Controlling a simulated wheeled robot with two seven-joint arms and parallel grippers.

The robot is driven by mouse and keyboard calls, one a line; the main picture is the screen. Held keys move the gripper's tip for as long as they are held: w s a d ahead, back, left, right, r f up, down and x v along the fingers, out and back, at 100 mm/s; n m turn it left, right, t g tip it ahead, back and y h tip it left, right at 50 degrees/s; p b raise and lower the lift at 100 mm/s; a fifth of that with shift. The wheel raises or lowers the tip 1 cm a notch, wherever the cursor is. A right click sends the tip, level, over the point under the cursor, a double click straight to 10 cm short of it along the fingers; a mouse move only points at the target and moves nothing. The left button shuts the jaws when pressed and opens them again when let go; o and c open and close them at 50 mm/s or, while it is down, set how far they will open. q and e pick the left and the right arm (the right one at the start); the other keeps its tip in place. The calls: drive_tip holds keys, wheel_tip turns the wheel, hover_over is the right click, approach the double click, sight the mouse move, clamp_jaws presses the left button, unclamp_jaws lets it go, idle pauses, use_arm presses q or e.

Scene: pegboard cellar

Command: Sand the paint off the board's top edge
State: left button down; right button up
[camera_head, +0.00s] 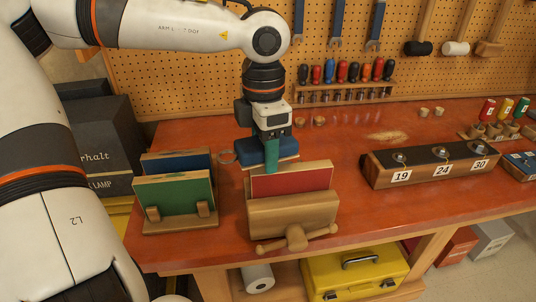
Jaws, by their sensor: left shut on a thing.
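A red-faced board (292,184) stands upright in a wooden vise (292,215) near the front of the bench. My left gripper (271,150) points down, shut on a blue sanding block (258,150) with a pale underside. The block is at the left end of the board's top edge. I cannot tell whether it touches the edge. My right gripper is not in view.
A wooden rack (180,222) with a green board (174,194) and a blue board (188,165) stands left of the vise. Sawdust (387,136) lies behind. Bench between vise and numbered block is clear.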

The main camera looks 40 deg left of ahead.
use_arm(q)
drive_tip(key=shift+r, duration=0.65)
wheel_tip(320, 180, up, 2)
drive_tip(key=shift+a+r+p, duration=0.1)
drive_tip(key=shift+r+p, duration=0.05)
drive_tip(key=shift+p, duration=0.8)
drive_tip(key=shift+r+p, duration=0.35)
drive_tip(key=shift+r, duration=0.2)
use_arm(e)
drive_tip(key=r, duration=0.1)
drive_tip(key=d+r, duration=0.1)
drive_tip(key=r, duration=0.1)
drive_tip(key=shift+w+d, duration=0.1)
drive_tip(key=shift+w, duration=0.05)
